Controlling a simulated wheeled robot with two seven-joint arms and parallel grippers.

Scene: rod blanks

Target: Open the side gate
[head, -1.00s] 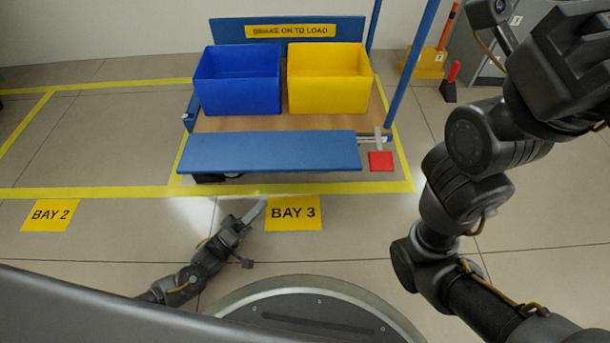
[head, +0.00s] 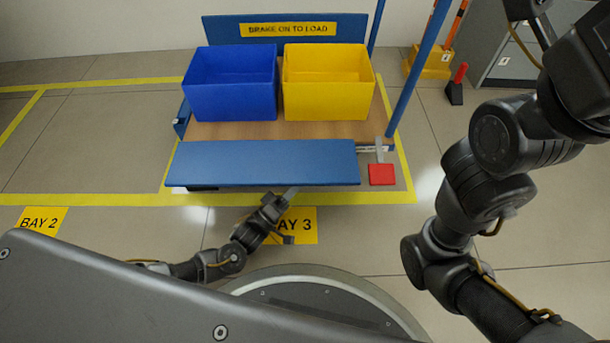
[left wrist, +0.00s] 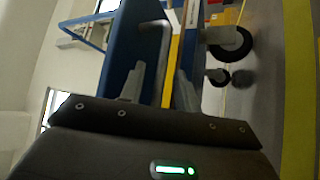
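The blue side gate (head: 262,163) is a flat panel along the near side of the cart, seen from above in the head view. A grey latch piece (head: 379,150) stands at its right end. My left gripper (head: 290,191) is low at the gate's near edge, right of its middle. In the left wrist view the fingers (left wrist: 157,88) are apart. The blue panel (left wrist: 125,50) and a silver bar-shaped handle (left wrist: 162,35) show ahead of and between them. I cannot tell whether a finger touches the handle. My right gripper is outside the head view; only its arm shows.
A blue bin (head: 230,85) and a yellow bin (head: 327,85) stand on the wooden cart deck (head: 240,131). A red pedal (head: 381,174) is at the cart's near right. Blue posts (head: 418,70) rise on the right. Black wheels (left wrist: 230,42) show below.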

